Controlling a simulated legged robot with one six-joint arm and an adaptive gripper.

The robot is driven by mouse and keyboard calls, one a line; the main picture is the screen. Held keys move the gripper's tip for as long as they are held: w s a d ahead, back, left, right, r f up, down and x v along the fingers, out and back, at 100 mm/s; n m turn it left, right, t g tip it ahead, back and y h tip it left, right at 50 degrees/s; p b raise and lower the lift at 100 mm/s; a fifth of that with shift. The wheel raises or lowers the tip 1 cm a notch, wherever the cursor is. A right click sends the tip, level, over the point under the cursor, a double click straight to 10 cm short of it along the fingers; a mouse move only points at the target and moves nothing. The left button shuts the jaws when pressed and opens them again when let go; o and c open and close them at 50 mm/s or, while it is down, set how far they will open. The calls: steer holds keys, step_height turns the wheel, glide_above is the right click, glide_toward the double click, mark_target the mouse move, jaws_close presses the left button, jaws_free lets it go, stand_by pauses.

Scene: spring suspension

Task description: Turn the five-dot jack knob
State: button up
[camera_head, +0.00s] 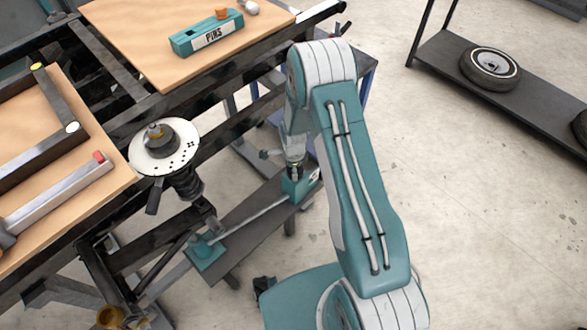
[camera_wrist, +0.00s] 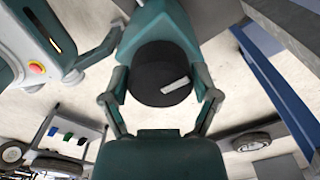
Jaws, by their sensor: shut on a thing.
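The jack knob (camera_wrist: 158,78) is a black round knob with a white bar mark, in the middle of the wrist view. My gripper (camera_wrist: 162,86) is shut on it, with one finger on each side. The knob sits on a teal jack body (camera_wrist: 160,28). In the camera_head view the teal jack (camera_head: 300,187) is under the end of my arm, and the knob and fingertips are mostly hidden there. A white dial disc (camera_head: 165,147) with groups of black dots stands left of it. No five-dot mark is readable on the gripped knob.
A rod (camera_head: 245,220) runs from the jack to a teal block (camera_head: 206,252) at lower left. A teal PINS box (camera_head: 207,34) lies on the wooden bench top. A dark shelf (camera_head: 530,92) with wheels stands at right. Floor between is clear.

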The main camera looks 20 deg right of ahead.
steer(key=n, duration=0.4)
steer(key=shift+s+n, duration=0.1)
steer(key=shift+n, duration=0.2)
steer(key=n, duration=0.4)
steer(key=shift+n, duration=0.3)
steer(key=n, duration=0.4)
steer(key=shift+s+d+n, duration=0.1)
steer(key=shift+d+n, duration=0.05)
steer(key=shift+n, duration=0.15)
steer(key=n, duration=0.5)
steer(key=shift+d, duration=0.1)
steer(key=n, duration=0.4)
steer(key=shift+d+n, duration=0.1)
steer(key=shift+n, duration=0.3)
steer(key=n, duration=0.4)
steer(key=shift+n, duration=0.3)
steer(key=n, duration=0.4)
steer(key=shift+w+d+n, duration=0.1)
steer(key=shift+w+n, duration=0.15)
steer(key=shift+n, duration=0.05)
steer(key=n, duration=0.4)
steer(key=shift+w+n, duration=0.1)
steer(key=shift+n, duration=0.2)
